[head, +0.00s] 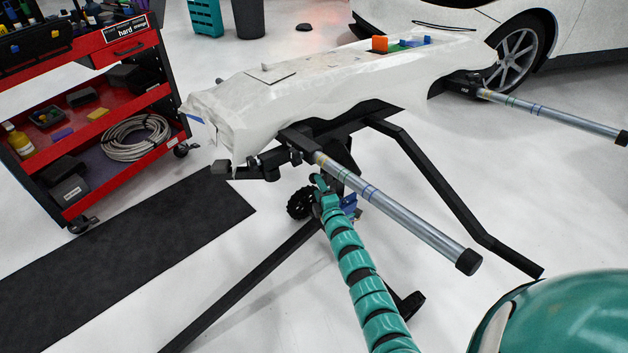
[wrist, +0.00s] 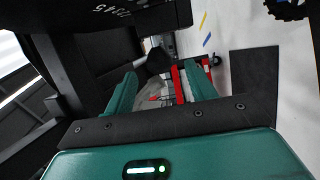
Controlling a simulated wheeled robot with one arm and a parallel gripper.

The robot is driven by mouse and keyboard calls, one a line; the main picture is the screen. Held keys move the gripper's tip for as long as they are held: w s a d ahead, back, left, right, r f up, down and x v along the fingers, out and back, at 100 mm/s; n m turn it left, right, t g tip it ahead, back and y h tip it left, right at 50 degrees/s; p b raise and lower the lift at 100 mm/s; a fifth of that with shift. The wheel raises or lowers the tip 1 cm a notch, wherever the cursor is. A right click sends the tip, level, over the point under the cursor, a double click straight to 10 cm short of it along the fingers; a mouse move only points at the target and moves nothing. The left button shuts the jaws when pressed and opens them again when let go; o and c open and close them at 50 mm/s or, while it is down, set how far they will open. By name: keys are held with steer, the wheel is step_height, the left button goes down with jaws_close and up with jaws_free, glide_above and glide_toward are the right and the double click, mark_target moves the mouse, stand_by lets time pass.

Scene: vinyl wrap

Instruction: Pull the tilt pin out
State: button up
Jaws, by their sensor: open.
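The black stand (head: 345,150) carries a long part draped in white film (head: 330,85). My teal arm reaches up to the underside of the stand, and my gripper (head: 320,184) is small and partly hidden there, below the silver bar. In the wrist view my gripper (wrist: 164,80) is open, with its two teal fingers apart. A dark rounded piece (wrist: 158,62) shows between and beyond the fingertips; I cannot tell whether it is the tilt pin or whether the fingers touch it. The tilt pin cannot be made out clearly in the head view.
Silver bars (head: 405,215) with black end caps stick out from the stand towards the right. Black stand legs (head: 440,190) spread around my arm. A red tool cart (head: 110,120) stands at left by a dark mat (head: 130,260). A white car (head: 460,15) is behind.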

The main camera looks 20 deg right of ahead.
mark_target(314, 184)
steer(key=shift+w+a+b, duration=0.15)
steer(key=shift+w+b, duration=0.3)
steer(key=shift+w, duration=2.1)
steer(key=shift+c, duration=0.2)
jaws_close()
steer(key=shift+s+a+f, duration=0.1)
steer(key=shift+a+f, duration=0.05)
steer(key=shift+a, duration=0.15)
steer(key=shift+s+a+b, duration=0.15)
steer(key=shift+a+b, duration=0.15)
steer(key=shift+a, duration=0.25)
steer(key=shift+s+a+b, duration=0.15)
steer(key=shift+a+b, duration=0.1)
steer(key=shift+a, duration=0.25)
steer(key=shift+o, duration=0.2)
jaws_free()
steer(key=shift+r, duration=0.2)
steer(key=shift+s, duration=0.1)
